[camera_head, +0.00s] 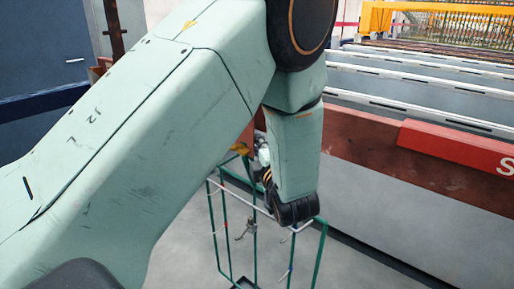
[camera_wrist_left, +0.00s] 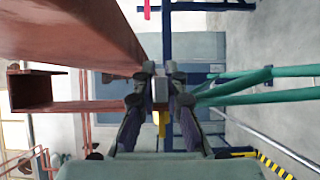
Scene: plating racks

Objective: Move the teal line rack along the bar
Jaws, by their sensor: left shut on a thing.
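The teal line rack (camera_head: 321,252) hangs as a tall, thin tube frame below my left wrist in the head view, with small clips on it. In the left wrist view its green tubes (camera_wrist_left: 270,88) run in from the right to my fingers. My left gripper (camera_wrist_left: 160,90) is shut on the rack's top part between its fingertips, with a yellow piece just below. In the head view my left gripper (camera_head: 254,160) is mostly hidden by my arm. The red-brown bar (camera_wrist_left: 85,35) lies close to the fingers at the left in the wrist view. My right gripper is not in view.
A long red-brown tank edge (camera_head: 375,160) with a red sign (camera_head: 460,148) runs along the right in the head view. Tanks with pale rims (camera_head: 420,90) and a yellow frame (camera_head: 430,8) stand behind. Grey floor (camera_head: 185,260) is open around the rack.

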